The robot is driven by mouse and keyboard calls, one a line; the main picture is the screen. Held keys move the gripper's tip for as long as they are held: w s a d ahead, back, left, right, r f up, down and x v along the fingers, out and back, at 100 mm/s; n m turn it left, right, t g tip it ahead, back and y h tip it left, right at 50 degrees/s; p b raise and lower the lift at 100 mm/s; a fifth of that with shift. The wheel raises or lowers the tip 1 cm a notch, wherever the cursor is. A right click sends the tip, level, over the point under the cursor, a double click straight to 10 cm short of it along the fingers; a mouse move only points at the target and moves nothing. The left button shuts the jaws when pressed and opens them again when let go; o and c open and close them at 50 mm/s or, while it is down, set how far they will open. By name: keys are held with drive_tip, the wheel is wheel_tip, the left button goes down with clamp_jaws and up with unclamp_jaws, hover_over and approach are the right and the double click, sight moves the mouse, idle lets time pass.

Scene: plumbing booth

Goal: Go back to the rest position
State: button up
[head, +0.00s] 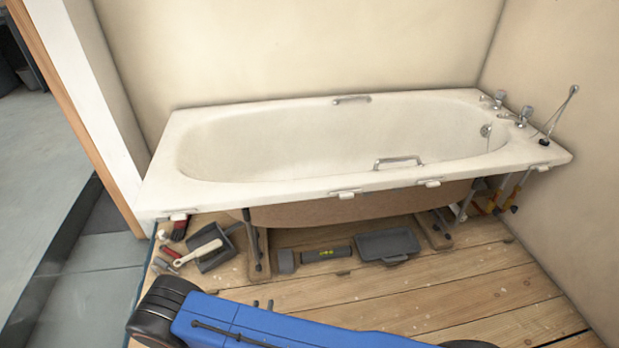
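My gripper is out of view. A blue arm link of mine with a black joint at its left end lies across the bottom of the head view, in front of the bathtub (250,187). What lies beyond the link's right end is cut off by the lower edge. I cannot see whether the gripper is open or holds anything.
Under the tub's front edge, a dustpan (216,262) with a pale-handled brush (195,253), a torch-like tool (318,256) and a grey tray (388,243) lie on the wooden floor (440,290). Pipes (497,195) stand at right. A doorway opens left. The floor at right is clear.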

drive_tip(key=w+d+r+m+g+h, duration=0.35)
drive_tip(key=d+r+m, duration=0.2)
drive_tip(key=r, duration=0.45)
drive_tip(key=w+d+r+m+g+h, duration=0.3)
drive_tip(key=w+d+r+m, duration=0.3)
drive_tip(key=r, duration=0.4)
drive_tip(key=w+d+r+m+g+h, duration=0.35)
drive_tip(key=d+r, duration=0.35)
drive_tip(key=r, duration=0.3)
drive_tip(key=s+d+r+m+g+y, duration=0.1)
drive_tip(key=s+d+r+m+g, duration=0.2)
drive_tip(key=d+r+m, duration=0.35)
drive_tip(key=s+d+r+m+g+y, duration=0.1)
drive_tip(key=s+d+r+m+g, duration=0.2)
drive_tip(key=d+r, duration=0.55)
drive_tip(key=s+d+r+m+t+y, duration=0.1)
drive_tip(key=s+d+r+m+y, duration=0.4)
drive_tip(key=s, duration=0.5)
drive_tip(key=s+d+r+m+t+y, duration=0.1)
drive_tip(key=s+d+r+m+y, duration=0.4)
drive_tip(key=s+d+r+m, duration=0.2)
drive_tip(key=shift+s+d+r+m+t, duration=0.35)
drive_tip(key=shift+s+r+m, duration=0.8)
drive_tip(key=shift+s, duration=0.55)
drive_tip(key=shift+f, duration=0.1)
